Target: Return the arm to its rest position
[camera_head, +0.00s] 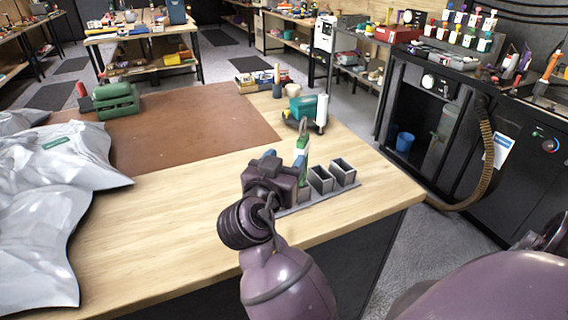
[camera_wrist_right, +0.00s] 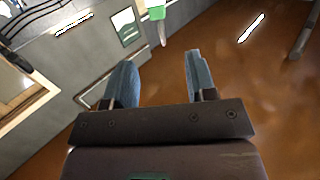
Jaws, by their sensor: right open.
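My right arm reaches in from the bottom of the head view, its purple links over the near edge of the wooden table (camera_head: 157,235). My right gripper (camera_head: 268,158) is above the table, next to a grey holder (camera_head: 321,180) with open square compartments. In the right wrist view the gripper (camera_wrist_right: 160,65) has its two blue-grey fingers apart, with nothing between them. My left gripper is not in view.
Grey plastic-like bags (camera_head: 40,200) cover the table's left side. A teal tool (camera_head: 302,106) and a white roll (camera_head: 321,113) stand beyond the holder. Black cabinets (camera_head: 460,145) line the right.

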